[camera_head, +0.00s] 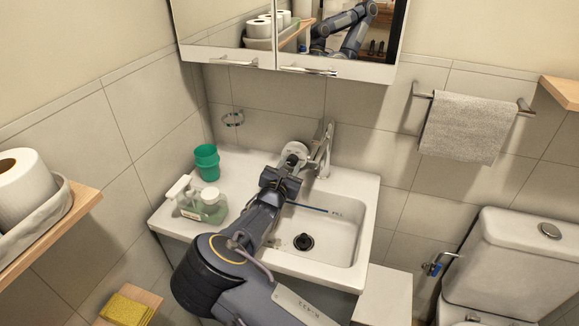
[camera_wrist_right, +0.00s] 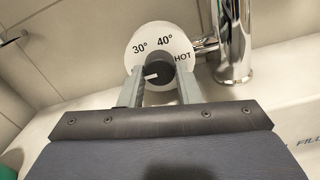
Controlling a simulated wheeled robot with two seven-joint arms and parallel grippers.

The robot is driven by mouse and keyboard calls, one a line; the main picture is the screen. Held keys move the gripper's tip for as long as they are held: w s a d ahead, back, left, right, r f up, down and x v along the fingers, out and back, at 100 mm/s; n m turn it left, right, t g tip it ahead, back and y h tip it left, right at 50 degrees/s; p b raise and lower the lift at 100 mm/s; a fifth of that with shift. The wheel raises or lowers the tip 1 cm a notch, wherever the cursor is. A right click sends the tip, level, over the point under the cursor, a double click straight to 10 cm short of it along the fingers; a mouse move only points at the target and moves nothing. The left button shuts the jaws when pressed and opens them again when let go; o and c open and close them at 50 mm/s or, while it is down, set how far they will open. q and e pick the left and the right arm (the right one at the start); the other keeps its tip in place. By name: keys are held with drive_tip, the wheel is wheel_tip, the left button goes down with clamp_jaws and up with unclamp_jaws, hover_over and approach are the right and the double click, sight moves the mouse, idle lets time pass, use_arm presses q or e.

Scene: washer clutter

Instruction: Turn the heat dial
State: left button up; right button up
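The heat dial is a white round plate (camera_wrist_right: 143,50) marked 30°, 40° and HOT, with a dark knob (camera_wrist_right: 158,68) in its middle. The white pointer on the knob points left, below the 30° mark. My left gripper does not show clearly.
The chrome tap (camera_head: 326,150) stands right beside the dial. A white basin (camera_head: 345,235) lies below. A green cup (camera_head: 207,163) and soap bottles (camera_head: 211,207) stand on the counter at the left. A mirror cabinet (camera_head: 225,45) hangs above. A towel (camera_head: 465,127) hangs at the right.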

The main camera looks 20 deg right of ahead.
drive_tip(key=shift+c, duration=0.8)
drive_tip(key=shift+f+m+b, duration=0.15)
drive_tip(key=shift+m+b, duration=0.15)
drive_tip(key=shift+b, duration=0.3)
drive_tip(key=m+b, duration=0.3)
drive_tip(key=b, duration=0.3)
drive_tip(key=m+b, duration=0.3)
drive_tip(key=b, duration=0.3)
drive_tip(key=m+b, duration=0.4)
drive_tip(key=b, duration=0.2)
drive_tip(key=shift+a+f, duration=0.1)
drive_tip(key=shift+f, duration=0.15)
drive_tip(key=m+b, duration=0.3)
drive_tip(key=b, duration=0.2)
drive_tip(key=m+b, duration=0.3)
drive_tip(key=b, duration=0.2)
drive_tip(key=m+b, duration=0.3)
drive_tip(key=b, duration=0.2)
drive_tip(key=shift+r+m, duration=0.3)
drive_tip(key=shift+r, duration=0.05)
drive_tip(key=shift+r+m+b, duration=0.25)
drive_tip(key=shift+m+b, duration=0.75)
drive_tip(key=shift+b, duration=0.4)
drive_tip(key=o, duration=1)
drive_tip(key=shift+r, duration=0.1)
